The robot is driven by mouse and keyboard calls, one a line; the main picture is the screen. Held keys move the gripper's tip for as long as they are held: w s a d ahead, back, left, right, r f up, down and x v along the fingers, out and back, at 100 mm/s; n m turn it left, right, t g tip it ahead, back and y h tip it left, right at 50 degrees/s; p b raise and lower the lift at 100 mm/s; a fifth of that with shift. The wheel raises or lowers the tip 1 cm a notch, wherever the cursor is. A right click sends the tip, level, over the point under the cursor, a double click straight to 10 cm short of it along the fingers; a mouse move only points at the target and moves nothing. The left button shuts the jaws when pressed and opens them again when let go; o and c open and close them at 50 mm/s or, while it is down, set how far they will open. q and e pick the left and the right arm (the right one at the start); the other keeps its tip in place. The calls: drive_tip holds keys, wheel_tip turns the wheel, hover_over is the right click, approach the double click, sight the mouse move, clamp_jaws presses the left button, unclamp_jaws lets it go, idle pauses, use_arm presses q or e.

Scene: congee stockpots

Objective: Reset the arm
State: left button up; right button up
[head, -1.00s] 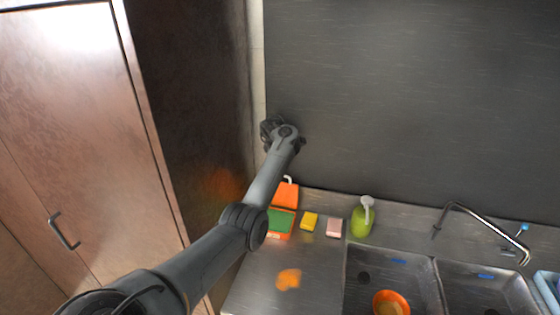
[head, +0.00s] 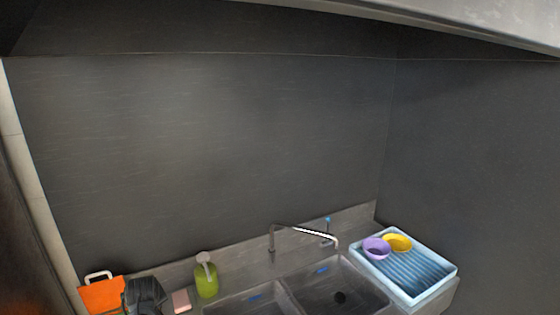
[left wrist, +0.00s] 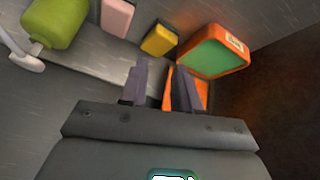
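My left gripper (left wrist: 160,88) shows in the left wrist view with its two dark fingers apart and nothing seen between them. In the head view, a dark part of my left arm's end (head: 145,296) is at the bottom left, in front of the counter's back edge. It hides part of the items there; its fingers cannot be made out in that view. My right gripper is in neither view.
An orange item with a white handle (head: 101,294), a pink block (head: 181,301) and a green pump bottle (head: 206,280) are near my left gripper. A yellow block (left wrist: 159,40) and an orange-green box (left wrist: 213,52) are close too. Right are a faucet (head: 305,231), sinks and a blue rack (head: 447,279) with two bowls.

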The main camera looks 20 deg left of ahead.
use_arm(q)
drive_tip(key=s+d+f+m, duration=0.3)
drive_tip(key=d, duration=0.4)
drive_tip(key=s+d+f+m+h, duration=0.1)
drive_tip(key=s+d+f+m, duration=0.2)
drive_tip(key=d, duration=0.5)
drive_tip(key=s+d+f+m+h, duration=0.1)
drive_tip(key=s+d+f+m, duration=0.2)
drive_tip(key=d, duration=0.4)
drive_tip(key=shift+s+d+f+m, duration=0.1)
drive_tip(key=shift+s+d+m, duration=0.05)
drive_tip(key=shift+s, duration=0.25)
drive_tip(key=shift+s+d+f+m, duration=0.1)
drive_tip(key=shift+s+d+m, duration=0.05)
drive_tip(key=shift+s, duration=0.25)
drive_tip(key=s+d+r+m+h, duration=0.2)
drive_tip(key=s+d+m, duration=0.1)
drive_tip(key=s+d, duration=0.45)
drive_tip(key=s+d+r+m+h, duration=0.2)
drive_tip(key=s+d+m, duration=0.2)
drive_tip(key=s+d, duration=0.4)
wheel_tip(320, 180, up, 16)
drive_tip(key=w+p, duration=0.1)
drive_tip(key=p, duration=1.6)
drive_tip(key=shift+w, duration=0.15)
drive_tip(key=shift+d, duration=0.1)
